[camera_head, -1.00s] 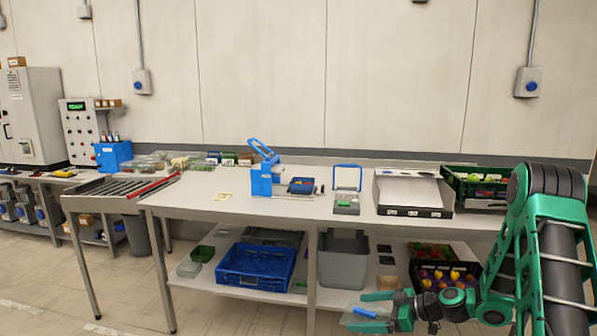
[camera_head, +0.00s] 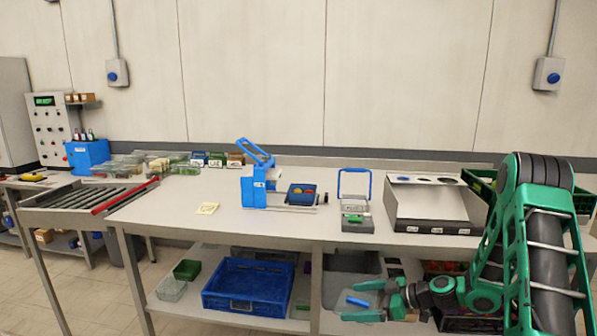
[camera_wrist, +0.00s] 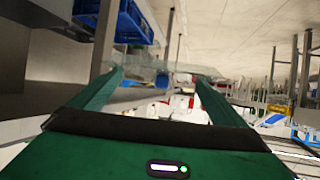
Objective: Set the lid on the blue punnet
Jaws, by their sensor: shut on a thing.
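The blue punnet (camera_head: 302,201) sits on the table against the right side of a blue press device (camera_head: 257,184), whose blue arm is raised. Red and yellow produce shows inside the punnet, and its top is open. My gripper (camera_head: 352,300) is shut on a clear lid (camera_head: 372,297) with a blue tab, low in front of the table's lower shelf. It is well below and to the right of the punnet. In the wrist view the clear lid (camera_wrist: 150,72) spans between the two green fingers. The punnet cannot be made out there.
The table edge (camera_head: 330,243) lies between my gripper and the punnet. Right of the punnet stand a small scale-like device with a blue frame (camera_head: 356,215) and a white tray stand (camera_head: 430,205). A blue crate (camera_head: 248,288) is on the lower shelf. The table left of the press is mostly clear.

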